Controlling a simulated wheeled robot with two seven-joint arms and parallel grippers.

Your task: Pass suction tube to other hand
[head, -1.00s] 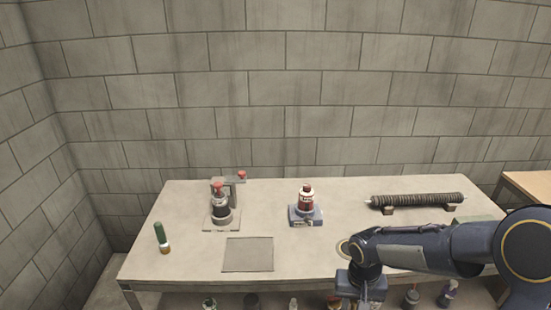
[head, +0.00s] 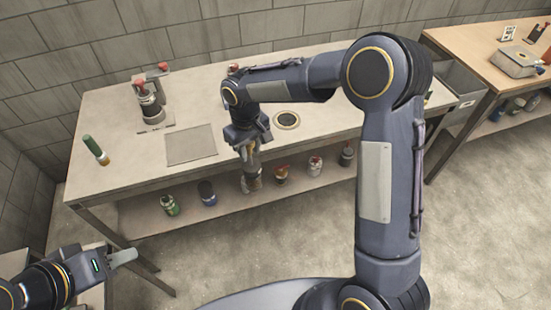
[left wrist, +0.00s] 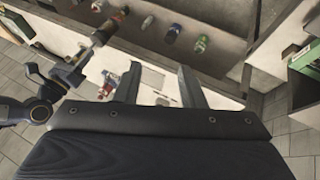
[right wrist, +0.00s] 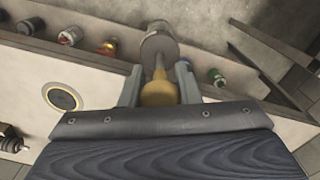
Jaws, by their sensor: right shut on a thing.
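My right gripper (head: 250,148) hangs in front of the table's front edge. It is shut on the suction tube (head: 253,177), which points downward with a pale grey end. In the right wrist view, the tube's brass-coloured part (right wrist: 158,93) sits between the fingers and its grey cylinder (right wrist: 158,45) extends beyond them. My left gripper (head: 122,257) is low at the left, well apart from the tube. In the left wrist view, its two fingers (left wrist: 158,85) stand apart with nothing between them. That view also shows the tube (left wrist: 107,30) at upper left.
The grey table (head: 110,107) carries a green-topped tube (head: 95,149), a clamp stand (head: 150,100), a square plate (head: 190,145) and a round dark disc (head: 287,120). Several bottles stand on its lower shelf (head: 145,220). A wooden-topped table (head: 475,55) is at right. Open floor lies in front.

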